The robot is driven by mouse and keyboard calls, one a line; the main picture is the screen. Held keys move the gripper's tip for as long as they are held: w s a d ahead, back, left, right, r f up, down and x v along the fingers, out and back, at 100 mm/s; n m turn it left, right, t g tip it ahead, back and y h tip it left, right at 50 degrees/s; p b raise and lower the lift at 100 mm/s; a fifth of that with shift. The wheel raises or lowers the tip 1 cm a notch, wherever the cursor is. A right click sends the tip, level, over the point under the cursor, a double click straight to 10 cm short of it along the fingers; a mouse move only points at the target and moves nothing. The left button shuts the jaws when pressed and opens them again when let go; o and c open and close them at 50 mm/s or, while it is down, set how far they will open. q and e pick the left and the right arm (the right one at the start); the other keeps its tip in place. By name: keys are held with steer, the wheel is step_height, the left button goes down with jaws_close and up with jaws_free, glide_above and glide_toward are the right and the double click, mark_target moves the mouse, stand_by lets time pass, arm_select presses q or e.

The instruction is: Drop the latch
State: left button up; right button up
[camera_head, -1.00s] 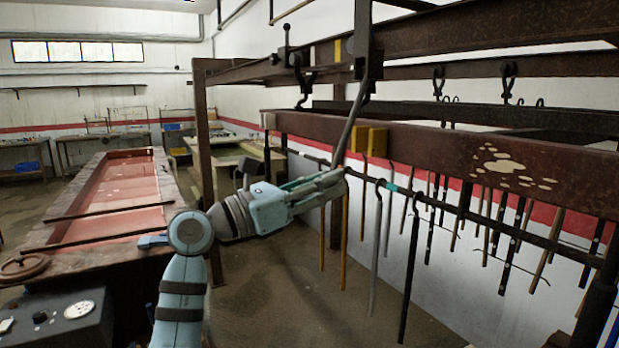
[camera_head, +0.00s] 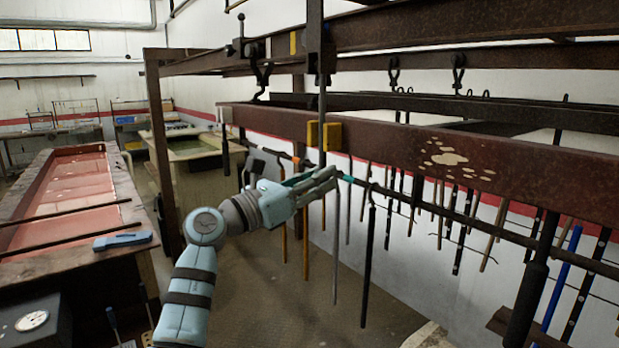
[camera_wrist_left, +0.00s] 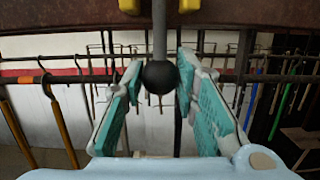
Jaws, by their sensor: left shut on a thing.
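A thin grey lever rod (camera_head: 322,110) hangs nearly upright from the dark upper frame, in front of the rusty beam. In the left wrist view the rod (camera_wrist_left: 159,35) ends in a black ball knob (camera_wrist_left: 160,76). My left gripper (camera_head: 330,178) is shut on this knob, which sits between its teal finger pads (camera_wrist_left: 160,88). In the head view the fingers hide the knob. Yellow blocks (camera_head: 332,135) sit on the beam close to the rod; in the wrist view the rod passes between them. My right gripper is not in view.
Several hooked rods (camera_head: 368,265) hang from a dark rail (camera_head: 440,207) behind and right of the gripper. The rusty beam (camera_head: 470,160) runs above the hand. A long reddish trough (camera_head: 75,185) stands at left. The floor below is open.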

arm_select(q)
steer(key=o, duration=1)
steer(key=shift+w+d+f, duration=0.1)
steer(key=shift+d, duration=0.1)
steer(key=v, duration=0.2)
steer(key=r+v, duration=0.1)
steer(key=v, duration=0.4)
steer(key=shift+a+r, duration=0.25)
steer(key=shift+r, duration=0.05)
